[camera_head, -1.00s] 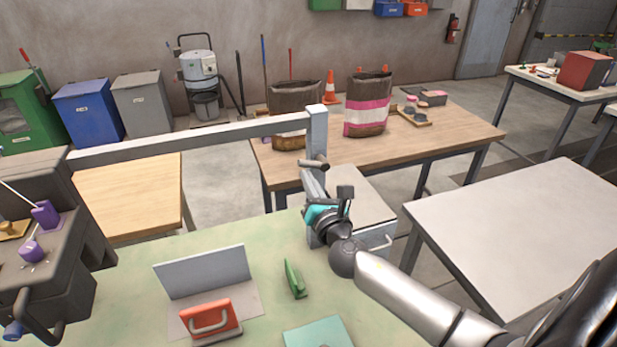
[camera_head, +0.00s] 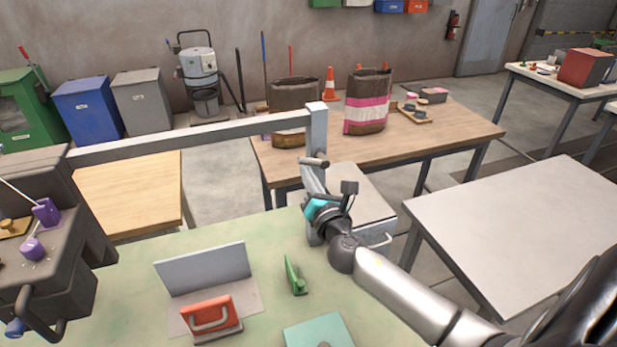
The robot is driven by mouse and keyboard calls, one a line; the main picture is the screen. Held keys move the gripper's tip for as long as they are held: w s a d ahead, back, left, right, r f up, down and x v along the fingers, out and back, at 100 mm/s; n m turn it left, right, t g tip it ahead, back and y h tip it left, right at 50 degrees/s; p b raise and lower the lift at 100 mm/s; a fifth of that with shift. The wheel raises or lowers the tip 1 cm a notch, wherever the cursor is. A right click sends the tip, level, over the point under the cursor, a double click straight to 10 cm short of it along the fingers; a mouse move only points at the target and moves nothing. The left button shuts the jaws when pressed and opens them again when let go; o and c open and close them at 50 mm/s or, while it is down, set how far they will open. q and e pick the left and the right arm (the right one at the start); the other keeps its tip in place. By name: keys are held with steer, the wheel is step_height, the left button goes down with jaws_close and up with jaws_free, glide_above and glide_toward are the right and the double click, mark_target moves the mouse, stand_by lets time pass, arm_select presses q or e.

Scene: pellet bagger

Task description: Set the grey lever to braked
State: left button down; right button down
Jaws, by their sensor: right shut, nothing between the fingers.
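A grey lever-like bar with a dark, round cross handle (camera_head: 314,162) stands at the foot of the grey post (camera_head: 317,130), beside a grey box (camera_head: 365,200) at the far edge of the green table. I cannot read any setting marks on it. My right gripper (camera_head: 313,207), with a teal part, is just below the handle, close to the bar. Its fingers are shut with nothing held, and their tips are mostly hidden by my wrist. I cannot tell whether they touch the bar. My left gripper is not in view.
The green tabletop (camera_head: 120,300) carries a red block with a handle (camera_head: 210,313), a grey upright plate (camera_head: 205,271), a green part (camera_head: 295,275) and a teal plate (camera_head: 318,332). A dark machine with purple knobs (camera_head: 47,212) stands left. A long grey beam (camera_head: 190,135) runs to the post.

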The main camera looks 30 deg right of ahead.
steer(key=shift+r+m, duration=0.2)
steer(key=shift+m, duration=0.2)
steer(key=shift+d+r+m+p, duration=0.1)
steer(key=shift+r+m+p, duration=0.35)
steer(key=shift+m, duration=0.75)
steer(key=shift+s+d+r+m+p, duration=0.1)
steer(key=shift+d+r+m+p, duration=0.4)
steer(key=shift+m, duration=1.15)
steer(key=shift+s+d+r+m+p, duration=0.1)
steer(key=shift+d+r+m+p, duration=0.4)
steer(key=shift+m, duration=1.2)
steer(key=shift+s+d+r+m+p, duration=0.1)
steer(key=shift+d+r+m+p, duration=0.15)
steer(key=shift+r+m+p, duration=0.95)
steer(key=shift+f+m+b, duration=0.35)
steer(key=shift+f+m, duration=0.2)
